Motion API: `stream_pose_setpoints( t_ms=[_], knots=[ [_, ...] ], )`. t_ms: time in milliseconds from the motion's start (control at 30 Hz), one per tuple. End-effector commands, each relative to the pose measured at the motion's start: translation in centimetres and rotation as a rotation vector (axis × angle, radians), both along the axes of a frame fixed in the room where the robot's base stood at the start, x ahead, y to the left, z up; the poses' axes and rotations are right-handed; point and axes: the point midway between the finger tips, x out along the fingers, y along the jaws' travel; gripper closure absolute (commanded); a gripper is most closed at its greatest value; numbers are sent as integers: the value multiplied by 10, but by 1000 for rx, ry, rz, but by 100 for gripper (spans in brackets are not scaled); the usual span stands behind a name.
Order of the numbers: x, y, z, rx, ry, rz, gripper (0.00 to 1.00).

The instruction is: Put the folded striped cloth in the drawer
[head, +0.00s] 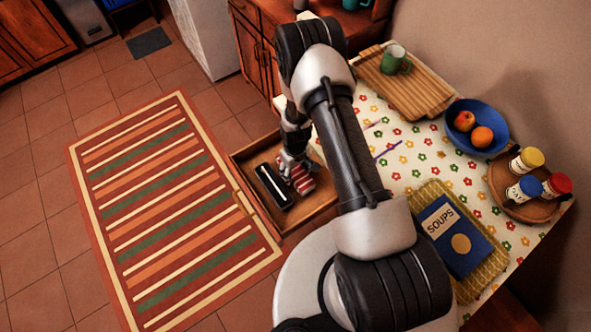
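The folded striped cloth (301,184), red and white, is at the right of the open drawer (310,217), seen from above. My gripper (292,172) points down over the cloth, and its fingers overlap the cloth's upper left part. The fingers are small and partly merge with the cloth, so I cannot tell whether they are shut on it. I also cannot tell whether the cloth rests on the drawer's bottom or hangs just above it. My arm hides the drawer's right side.
A dark oblong object (272,186) lies in the drawer, left of the cloth. The table's flowered cover (401,165) bears a wooden board (425,94), green mug (393,59), blue fruit bowl (461,107), round jar tray (503,195) and soup book (466,253). A striped rug (165,215) covers the left floor.

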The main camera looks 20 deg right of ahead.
Motion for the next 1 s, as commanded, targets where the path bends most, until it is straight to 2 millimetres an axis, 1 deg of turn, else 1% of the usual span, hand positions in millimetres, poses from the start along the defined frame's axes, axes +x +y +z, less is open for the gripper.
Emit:
stream_pose_setpoints(
  t_ms=[233,367,467,700,800,900,1000],
  knots=[
    [0,0,1,0,0,0,40],
    [1,0,9,0,-1,0,40],
    [1,0,26,0,-2,0,40],
    [1,0,80,0,-3,0,40],
    [1,0,99,0,-3,0,40],
    [1,0,112,-1,-1,0,40],
    [0,0,120,0,0,0,40]
  ],
)
